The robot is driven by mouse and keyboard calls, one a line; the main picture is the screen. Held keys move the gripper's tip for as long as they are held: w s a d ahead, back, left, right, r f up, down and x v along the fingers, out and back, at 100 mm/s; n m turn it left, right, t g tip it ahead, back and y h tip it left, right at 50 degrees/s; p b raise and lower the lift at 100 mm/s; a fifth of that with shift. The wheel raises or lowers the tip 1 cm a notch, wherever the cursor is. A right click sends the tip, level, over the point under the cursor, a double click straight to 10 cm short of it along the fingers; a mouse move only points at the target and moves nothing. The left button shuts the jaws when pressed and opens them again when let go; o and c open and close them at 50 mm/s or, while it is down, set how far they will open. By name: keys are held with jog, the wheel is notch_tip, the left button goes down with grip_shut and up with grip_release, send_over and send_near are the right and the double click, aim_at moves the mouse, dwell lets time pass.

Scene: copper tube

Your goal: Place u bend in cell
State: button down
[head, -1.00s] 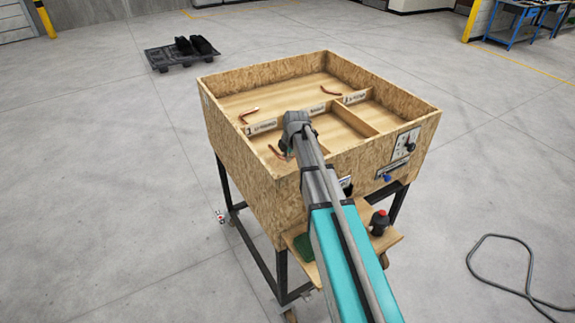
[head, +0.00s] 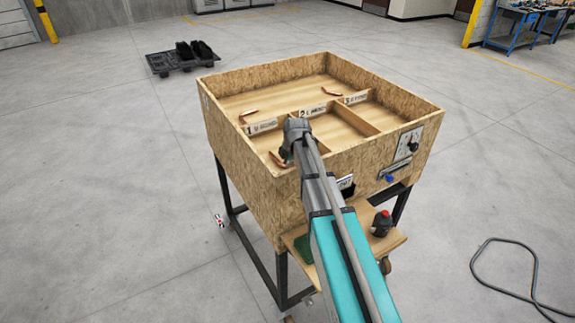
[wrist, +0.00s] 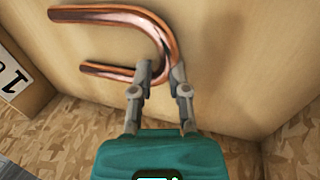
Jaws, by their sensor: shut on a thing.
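A shiny copper U bend (wrist: 125,17) fills the upper left of the wrist view, its two legs pointing left. My gripper (wrist: 159,75) is shut on it at the curved end, one finger on each side of the tube. In the head view the U bend (head: 277,158) shows partly at the left of my gripper (head: 287,161), inside the front left cell (head: 268,143) labelled 1. It is close over the pale wooden floor; I cannot tell whether it touches. My wrist hides part of this cell.
The wooden box (head: 235,157) has three labelled front cells and a large rear compartment. A copper piece (head: 250,113) lies at that compartment's left and another (head: 332,92) near its middle. Partition (head: 357,120) and chipboard walls surround the cells. A red-black button (head: 381,223) sits on the front shelf.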

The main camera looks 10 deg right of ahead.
jog(key=c, duration=0.6)
grip_release()
jog(key=shift+r, duration=0.2)
jog(key=p+v, duration=1.1)
jog(key=shift+s+d+r, duration=0.1)
jog(key=shift+s+r, duration=0.15)
jog(key=shift+r, duration=0.05)
dwell(0.6)
